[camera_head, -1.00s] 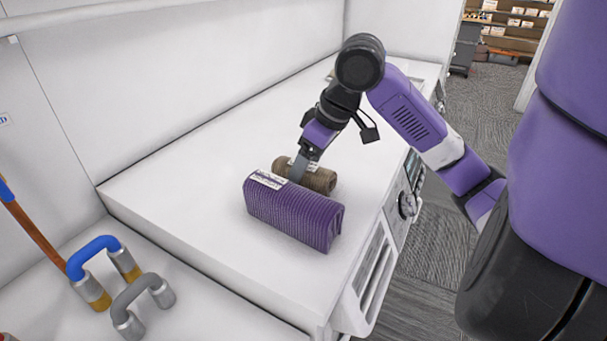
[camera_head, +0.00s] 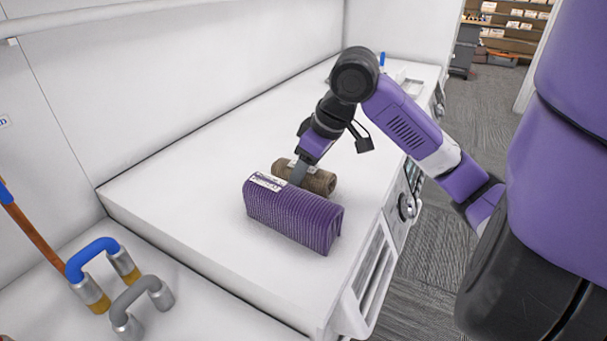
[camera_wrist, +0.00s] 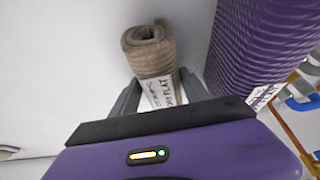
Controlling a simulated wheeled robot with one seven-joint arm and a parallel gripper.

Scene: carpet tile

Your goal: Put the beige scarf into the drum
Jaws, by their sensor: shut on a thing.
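The beige scarf (camera_head: 319,181), a brownish rolled bundle, lies on the white machine top (camera_head: 190,205), just behind a purple ribbed roll. In the wrist view the scarf (camera_wrist: 149,52) has a white label with dark lettering at its near end. My gripper (camera_head: 298,177) points down at it and is shut on it, with one grey finger on each side of the label end in the wrist view (camera_wrist: 160,90). The scarf still appears to rest on the top. The drum's inside is not visible; only part of the machine's front shows.
The purple ribbed roll (camera_head: 293,214) stands close beside the scarf. A dial (camera_head: 406,206) is on the machine's front. Blue (camera_head: 95,248) and grey (camera_head: 140,292) pipe bends lie at lower left. A white wall backs the top, whose left part is clear.

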